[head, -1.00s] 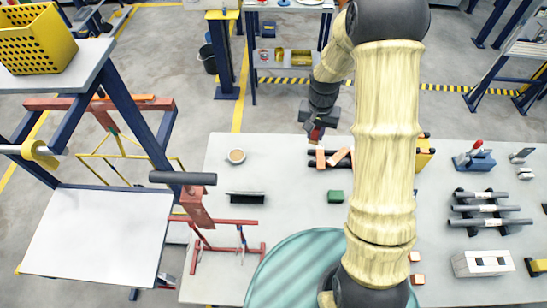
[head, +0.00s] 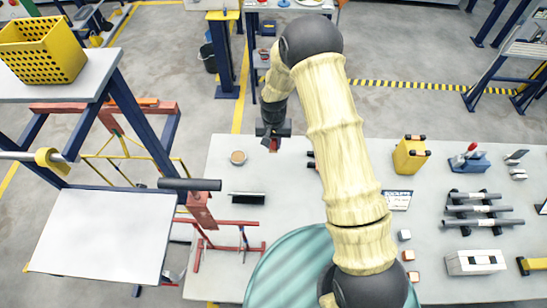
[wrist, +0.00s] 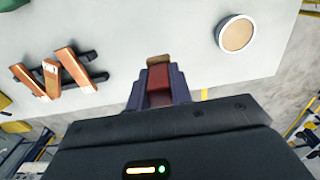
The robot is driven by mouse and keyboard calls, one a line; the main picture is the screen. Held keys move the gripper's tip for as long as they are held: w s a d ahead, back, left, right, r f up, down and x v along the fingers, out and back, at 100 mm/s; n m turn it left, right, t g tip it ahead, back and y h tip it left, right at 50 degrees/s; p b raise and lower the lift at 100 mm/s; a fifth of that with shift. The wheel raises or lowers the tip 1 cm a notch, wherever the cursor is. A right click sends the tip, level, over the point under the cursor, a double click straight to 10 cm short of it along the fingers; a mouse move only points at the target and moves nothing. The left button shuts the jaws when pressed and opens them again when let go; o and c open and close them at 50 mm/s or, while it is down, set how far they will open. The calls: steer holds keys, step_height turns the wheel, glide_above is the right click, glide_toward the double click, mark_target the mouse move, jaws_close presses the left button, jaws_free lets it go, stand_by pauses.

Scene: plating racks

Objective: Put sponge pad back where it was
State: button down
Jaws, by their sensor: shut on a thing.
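My gripper (head: 273,144) is above the far edge of the table, shut on a red block with a tan end, which I take to be the sponge pad (wrist: 159,76). In the wrist view the block sits between my two dark fingers (wrist: 158,90). In the head view only a small reddish part of it shows below the gripper. A round tan-topped cup (head: 238,157) stands to the gripper's left and also shows in the wrist view (wrist: 237,35).
A black brush (head: 247,198) and a red stand (head: 230,249) are nearer. Table around the cup is clear.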

steer(key=shift+f, duration=1)
steer(key=shift+f+b, duration=1.65)
steer(key=shift+f, duration=0.85)
steer(key=shift+f, duration=0.1)
steer(key=shift+f, duration=0.15)
steer(key=c, duration=1.3)
jaws_free()
steer(key=shift+o, duration=0.2)
step_height(320, 180, up, 12)
steer(key=p, duration=0.7)
steer(key=shift+r, duration=0.25)
